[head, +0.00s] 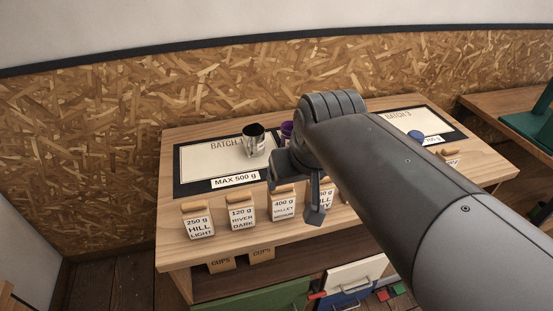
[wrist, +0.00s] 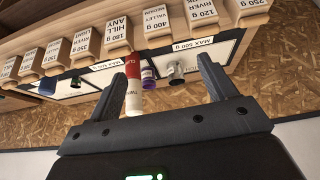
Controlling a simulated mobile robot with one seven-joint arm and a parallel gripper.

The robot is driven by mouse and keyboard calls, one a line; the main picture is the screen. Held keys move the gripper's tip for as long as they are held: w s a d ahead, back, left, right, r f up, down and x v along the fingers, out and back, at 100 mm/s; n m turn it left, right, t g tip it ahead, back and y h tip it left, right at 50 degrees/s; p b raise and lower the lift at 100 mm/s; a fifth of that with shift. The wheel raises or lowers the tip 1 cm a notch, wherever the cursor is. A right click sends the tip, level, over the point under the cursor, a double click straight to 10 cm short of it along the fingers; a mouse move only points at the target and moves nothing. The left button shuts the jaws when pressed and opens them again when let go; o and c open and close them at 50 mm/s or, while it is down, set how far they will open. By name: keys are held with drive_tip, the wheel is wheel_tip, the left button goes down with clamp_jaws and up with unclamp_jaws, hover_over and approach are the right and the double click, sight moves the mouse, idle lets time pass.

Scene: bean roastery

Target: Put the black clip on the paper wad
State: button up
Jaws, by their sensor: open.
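I cannot make out the black clip or the paper wad in either view. My gripper (head: 300,195) is open above the front middle of the wooden table, past the row of labelled bags. In the wrist view, my gripper (wrist: 160,80) has its two dark fingers spread wide, with nothing visibly held. Between the fingers, beyond them, show a red and white piece with lettering (wrist: 133,95), a purple jar (wrist: 149,78) and a silver cup (wrist: 176,74). The arm covers much of the table's middle and right in the head view.
The silver cup (head: 254,142) stands on the left batch mat (head: 198,165), beside the purple jar (head: 287,129). Several bags, such as HILL LIGHT (head: 198,222), line the front edge. A blue round item (head: 416,135) is on the right mat. Drawers (head: 265,300) are below.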

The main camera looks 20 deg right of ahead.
drive_tip(key=s+f, duration=0.2)
drive_tip(key=s, duration=0.1)
drive_tip(key=s+f, duration=0.1)
drive_tip(key=shift+s+a, duration=0.25)
drive_tip(key=shift+a, duration=0.1)
